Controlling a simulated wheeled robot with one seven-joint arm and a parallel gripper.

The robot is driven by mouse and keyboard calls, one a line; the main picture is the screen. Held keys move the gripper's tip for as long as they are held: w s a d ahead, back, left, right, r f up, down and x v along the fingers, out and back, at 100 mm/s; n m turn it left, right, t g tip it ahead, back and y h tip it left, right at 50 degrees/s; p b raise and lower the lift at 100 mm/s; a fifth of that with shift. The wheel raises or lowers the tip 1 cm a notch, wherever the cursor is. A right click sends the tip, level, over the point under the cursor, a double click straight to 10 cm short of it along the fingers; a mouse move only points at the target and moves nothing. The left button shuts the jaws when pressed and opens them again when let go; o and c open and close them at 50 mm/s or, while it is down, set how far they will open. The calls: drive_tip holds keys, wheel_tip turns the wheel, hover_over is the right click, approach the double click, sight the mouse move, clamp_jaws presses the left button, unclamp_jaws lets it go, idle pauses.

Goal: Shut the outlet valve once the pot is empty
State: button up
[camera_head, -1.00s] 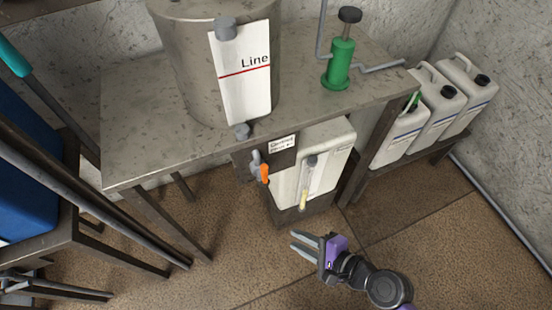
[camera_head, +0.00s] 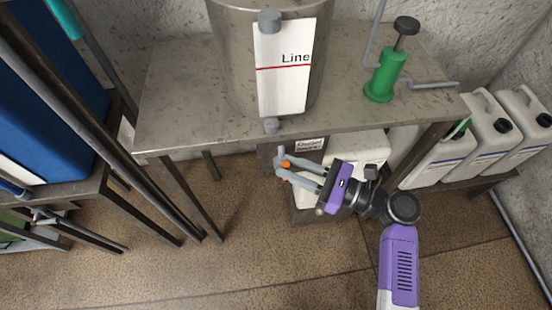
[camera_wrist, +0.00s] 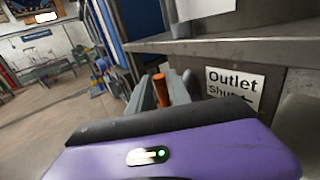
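The outlet valve's orange handle (camera_head: 286,164) sits under the table's front edge, below the pot. My gripper (camera_head: 283,167) is open, with its two fingers on either side of the handle. In the wrist view the orange handle (camera_wrist: 162,88) stands between the fingers; I cannot tell if they touch it. The metal pot (camera_head: 232,60) stands on the table, its inside out of view. A white gauge plate (camera_head: 285,90) with a red line and the word "Line" is on its front. An "Outlet" label (camera_wrist: 232,86) is right of the handle.
A white container (camera_head: 360,147) stands under the table, partly hidden by my gripper. A green pump (camera_head: 386,75) stands on the metal table (camera_head: 180,95). White jugs (camera_head: 490,130) line the right. A blue tank (camera_head: 45,100) and dark bars are at left.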

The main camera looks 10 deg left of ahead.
drive_tip(key=x, duration=0.4)
drive_tip(key=shift+w+a, duration=0.1)
drive_tip(key=shift+a, duration=0.2)
clamp_jaws()
idle(1.2)
